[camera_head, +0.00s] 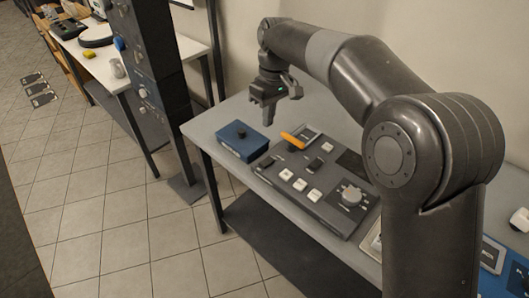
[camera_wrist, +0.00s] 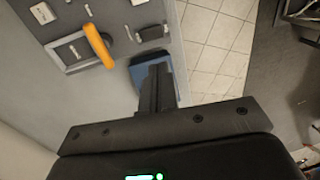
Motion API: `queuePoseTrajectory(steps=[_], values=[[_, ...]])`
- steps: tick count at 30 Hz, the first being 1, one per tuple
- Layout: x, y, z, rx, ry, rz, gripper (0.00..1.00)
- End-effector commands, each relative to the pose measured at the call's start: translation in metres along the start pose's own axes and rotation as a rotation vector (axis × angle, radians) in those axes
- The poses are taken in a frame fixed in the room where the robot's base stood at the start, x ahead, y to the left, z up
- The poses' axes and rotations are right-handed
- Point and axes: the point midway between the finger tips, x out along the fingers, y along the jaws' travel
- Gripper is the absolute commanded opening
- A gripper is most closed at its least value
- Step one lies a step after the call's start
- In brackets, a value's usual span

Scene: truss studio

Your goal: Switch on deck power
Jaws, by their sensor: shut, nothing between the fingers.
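A grey control panel (camera_head: 325,205) lies on the table, with an orange lever (camera_head: 293,140), dark rocker switches (camera_head: 314,165), several white buttons (camera_head: 300,184) and a grey round knob (camera_head: 351,195). Its labels are too small to read, so I cannot tell which control is deck power. A blue box (camera_head: 243,147) with a black knob sits at the panel's left. My gripper (camera_head: 270,120) is shut and empty, pointing down above the table behind the blue box. In the wrist view, my fingers (camera_wrist: 158,88) partly cover the blue box (camera_wrist: 140,72); the orange lever (camera_wrist: 98,45) is left of them.
A dark upright post (camera_head: 150,85) stands left of the grey table (camera_head: 215,125). Another table (camera_head: 190,47) with small items stands behind it. A blue device (camera_head: 500,260) lies at the lower right, partly behind my arm.

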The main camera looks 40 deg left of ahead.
Motion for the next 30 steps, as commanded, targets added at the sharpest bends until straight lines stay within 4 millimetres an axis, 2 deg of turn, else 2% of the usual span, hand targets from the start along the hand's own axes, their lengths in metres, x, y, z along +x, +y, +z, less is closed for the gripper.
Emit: queuePoseTrajectory(steps=[5, 15, 21, 25, 30], values=[[0.015, 0.0, 0.001, 0.001, -0.003, -0.002, 0.0], [0.085, -0.001, 0.001, 0.0, -0.005, -0.002, 0.0], [0.12, 0.0, 0.001, 0.0, -0.003, -0.001, 0.0], [0.133, 0.0, 0.0, 0.0, -0.001, 0.0, 0.0], [0.14, 0.0, 0.0, 0.001, 0.0, 0.0, 0.0]])
